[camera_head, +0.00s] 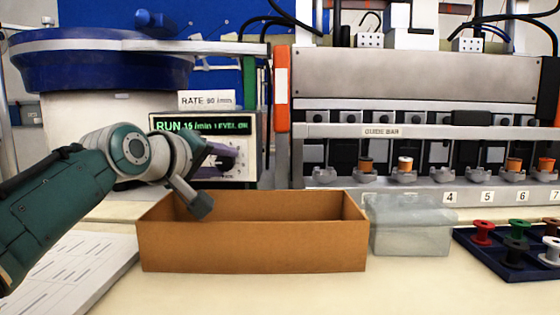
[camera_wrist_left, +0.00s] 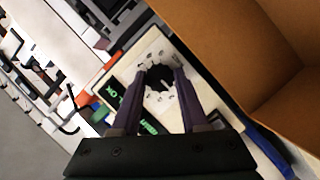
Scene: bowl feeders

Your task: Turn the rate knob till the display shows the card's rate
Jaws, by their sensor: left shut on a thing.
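The rate card (camera_head: 206,100) stands on top of the control box and seems to read RATE 90 /min; its digits are small. My left gripper (camera_head: 222,157) is at the box's front panel below the display. In the left wrist view its purple fingers (camera_wrist_left: 158,74) are shut on the dark rate knob (camera_wrist_left: 160,79), one on each side, over a pale dial with marks. In the head view the knob is largely hidden by the gripper. My right gripper is not in view.
An open cardboard box (camera_head: 252,247) stands just in front of the control box, below my left wrist. A clear lidded container (camera_head: 410,230) and a dark tray of spools (camera_head: 490,257) are to the right. The blue bowl feeder (camera_head: 85,65) is behind my left arm.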

